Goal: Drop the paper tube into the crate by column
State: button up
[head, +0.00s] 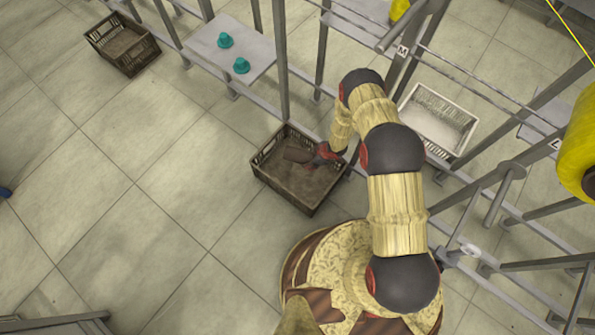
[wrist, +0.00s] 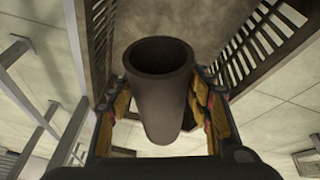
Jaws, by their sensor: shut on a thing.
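A brown paper tube (wrist: 160,95) fills the middle of the wrist view, its open end showing, with a finger on each side of it. My gripper (wrist: 165,110) is shut on the tube. In the head view the tube (head: 298,155) shows as a short brown piece at the tip of my gripper (head: 322,153). It is over the dark slatted crate (head: 268,180) beside the frame's column. The crate's walls also show in the wrist view (wrist: 275,40). How high the tube is above the crate floor I cannot tell.
A white crate (head: 463,148) stands right of my arm. Another dark crate (head: 150,52) is at the upper left. Two teal cones (head: 233,54) sit on a grey shelf. Metal frame bars and a yellow bobbin (head: 580,150) are at the right.

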jog(key=o, duration=1.2)
jog(key=shift+o, duration=0.2)
jog(key=shift+r, duration=0.1)
jog(key=shift+v, duration=3.7)
jog(key=shift+s, duration=0.1)
